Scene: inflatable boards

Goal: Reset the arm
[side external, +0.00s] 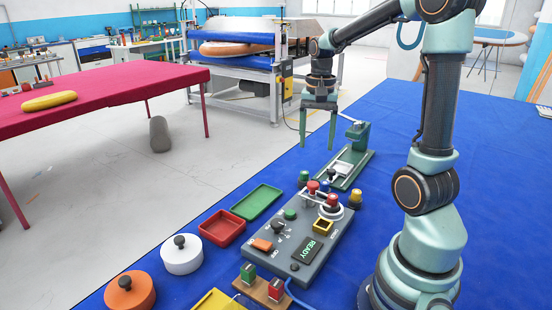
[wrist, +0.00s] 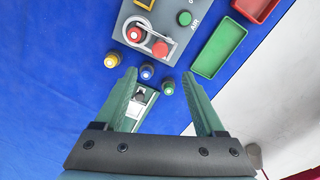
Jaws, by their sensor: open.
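The grey control panel (side external: 270,252) lies in front, with a display reading READY, a green button, an orange switch and red knobs. The panel also shows at the top of the wrist view (wrist: 172,22).
Small coloured knobs (wrist: 112,60) stand between panel and fixture. A green tray (side external: 259,202), a red tray (side external: 222,229), a white lidded pot (side external: 181,255) and an orange one (side external: 130,291) line the left edge. The blue table (side external: 400,115) is bare at the back right.

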